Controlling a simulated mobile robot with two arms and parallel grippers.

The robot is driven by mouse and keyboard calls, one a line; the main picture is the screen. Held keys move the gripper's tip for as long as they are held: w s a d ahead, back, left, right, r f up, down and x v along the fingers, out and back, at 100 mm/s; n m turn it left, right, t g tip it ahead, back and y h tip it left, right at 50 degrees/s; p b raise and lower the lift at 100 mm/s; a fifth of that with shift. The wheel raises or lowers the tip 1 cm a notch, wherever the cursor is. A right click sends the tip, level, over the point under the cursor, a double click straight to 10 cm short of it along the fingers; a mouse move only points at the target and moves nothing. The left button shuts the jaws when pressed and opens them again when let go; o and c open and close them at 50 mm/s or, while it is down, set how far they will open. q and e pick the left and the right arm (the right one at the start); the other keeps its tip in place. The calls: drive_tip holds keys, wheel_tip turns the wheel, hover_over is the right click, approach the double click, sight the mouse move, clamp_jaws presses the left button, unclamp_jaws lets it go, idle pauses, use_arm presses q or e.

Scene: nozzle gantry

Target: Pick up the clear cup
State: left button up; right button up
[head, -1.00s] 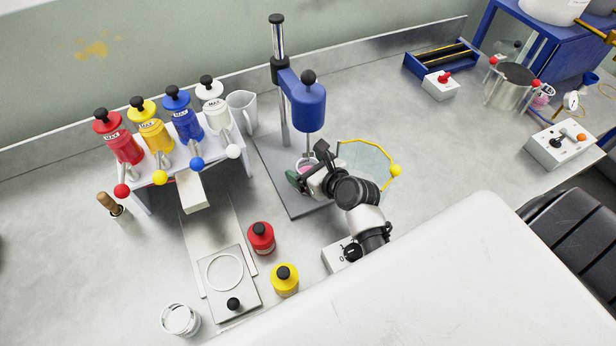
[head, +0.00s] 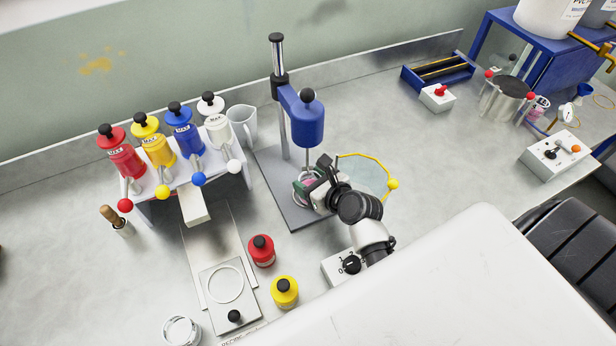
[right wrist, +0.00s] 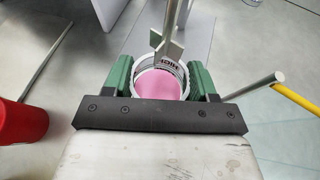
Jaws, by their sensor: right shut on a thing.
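The clear cup (right wrist: 158,84) holds pink stuff and stands under the blue mixer (head: 307,122). In the head view the cup (head: 306,183) is partly hidden by my gripper. My right gripper (head: 312,187) has come in from the right and is shut on the cup. In the right wrist view its green fingers press on both sides of the cup. The mixer shaft (right wrist: 172,25) with its paddle reaches down into the cup's mouth. My left gripper is not in view.
A yellow-edged clear guard (head: 365,175) stands right of the mixer, close to my arm. Red (head: 261,250) and yellow (head: 285,292) bottles stand in front. Another cup (head: 180,331) stands at lower left. A bottle rack (head: 180,180) is at left.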

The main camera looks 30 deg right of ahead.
drive_tip(key=r+p+v, duration=0.1)
drive_tip(key=p+v, duration=0.6)
drive_tip(key=v, duration=0.7)
drive_tip(key=shift+r, duration=0.35)
drive_tip(key=shift+s, duration=0.1)
